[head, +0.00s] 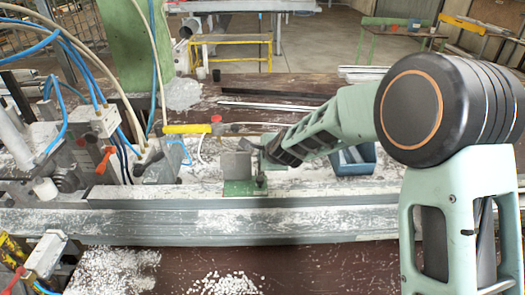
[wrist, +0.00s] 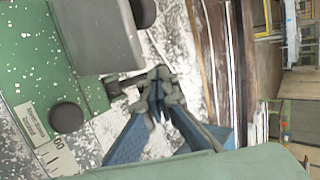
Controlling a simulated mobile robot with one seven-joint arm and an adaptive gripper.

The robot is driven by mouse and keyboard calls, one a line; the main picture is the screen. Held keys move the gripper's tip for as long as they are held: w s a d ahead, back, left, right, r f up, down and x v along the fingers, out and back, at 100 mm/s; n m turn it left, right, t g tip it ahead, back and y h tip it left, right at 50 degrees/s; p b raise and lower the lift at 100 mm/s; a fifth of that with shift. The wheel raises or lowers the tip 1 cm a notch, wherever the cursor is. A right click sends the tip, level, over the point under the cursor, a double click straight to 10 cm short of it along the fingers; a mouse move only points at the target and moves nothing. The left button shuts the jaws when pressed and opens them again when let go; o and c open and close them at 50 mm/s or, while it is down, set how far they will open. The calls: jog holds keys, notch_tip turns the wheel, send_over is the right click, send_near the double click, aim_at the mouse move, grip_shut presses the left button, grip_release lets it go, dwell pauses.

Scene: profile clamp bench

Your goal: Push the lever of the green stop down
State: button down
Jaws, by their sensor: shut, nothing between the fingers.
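The green stop (head: 238,188) stands on the pale profile rail near the middle of the head view. It carries an upright grey plate (head: 237,165). In the wrist view the stop's green base (wrist: 35,60) and grey block (wrist: 95,38) fill the upper left. A short dark lever (wrist: 118,86) sticks out from the block towards my gripper. My gripper (head: 267,160) is just right of the stop, with its fingers shut and empty. In the wrist view the fingertips (wrist: 156,82) are at the lever's outer end; I cannot tell whether they touch it.
A blue bin (head: 355,160) stands behind the rail, right of the stop, under my arm. A clamp machine with hoses and an orange-red handle (head: 106,160) is at the left. White chips (head: 225,284) litter the bench. A yellow-and-red tool (head: 190,128) lies behind the stop.

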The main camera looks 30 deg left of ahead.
jog(key=shift+b+x, duration=0.6)
jog(key=shift+x, duration=0.55)
jog(key=shift+w+d+f, duration=0.1)
jog(key=shift+w+d, duration=0.05)
jog(key=shift+d, duration=0.05)
